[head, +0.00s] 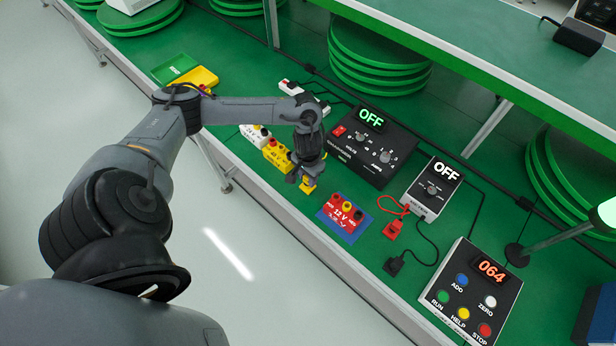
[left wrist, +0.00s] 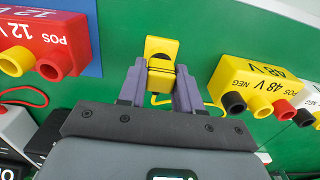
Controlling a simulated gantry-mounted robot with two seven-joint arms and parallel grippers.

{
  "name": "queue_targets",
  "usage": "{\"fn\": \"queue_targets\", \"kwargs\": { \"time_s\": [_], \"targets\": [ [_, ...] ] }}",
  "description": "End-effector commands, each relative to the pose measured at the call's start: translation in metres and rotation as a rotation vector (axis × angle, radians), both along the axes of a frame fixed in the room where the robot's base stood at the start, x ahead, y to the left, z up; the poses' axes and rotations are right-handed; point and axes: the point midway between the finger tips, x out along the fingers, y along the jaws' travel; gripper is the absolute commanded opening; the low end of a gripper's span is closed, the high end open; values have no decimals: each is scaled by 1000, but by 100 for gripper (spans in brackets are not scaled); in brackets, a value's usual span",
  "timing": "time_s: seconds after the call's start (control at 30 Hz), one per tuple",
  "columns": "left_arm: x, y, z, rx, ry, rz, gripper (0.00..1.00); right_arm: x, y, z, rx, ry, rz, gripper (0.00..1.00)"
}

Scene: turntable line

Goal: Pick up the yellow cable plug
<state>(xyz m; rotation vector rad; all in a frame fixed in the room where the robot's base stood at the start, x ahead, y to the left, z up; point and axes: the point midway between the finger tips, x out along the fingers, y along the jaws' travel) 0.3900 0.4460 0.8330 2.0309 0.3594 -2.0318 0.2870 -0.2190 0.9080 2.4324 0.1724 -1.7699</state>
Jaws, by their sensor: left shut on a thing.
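The yellow cable plug (left wrist: 161,62) is between the fingers of my left gripper (left wrist: 160,85), which is shut on it, in the left wrist view. In the head view the plug (head: 308,187) shows below my left gripper (head: 306,178), above the green bench between the yellow 48 V block and the red 12 V block. A yellow cable runs from the plug beside the fingers. I cannot tell how high the plug is above the bench. My right gripper is not in view.
The red 12 V block (head: 342,214) on its blue mat and the yellow 48 V block (head: 277,154) stand close by. Red (head: 393,229) and black (head: 394,266) plugs lie to the right. A control box (head: 470,295) stands near the front edge. The upper shelf (head: 480,60) overhangs the back.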

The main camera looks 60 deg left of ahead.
Motion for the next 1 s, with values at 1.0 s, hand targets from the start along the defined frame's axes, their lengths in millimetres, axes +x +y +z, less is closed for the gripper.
{"fn": "queue_targets", "kwargs": {
  "time_s": [1.0],
  "targets": [
    [78, -62, 102, -2, -4, -2, 9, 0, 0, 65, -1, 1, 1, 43]
  ]
}}
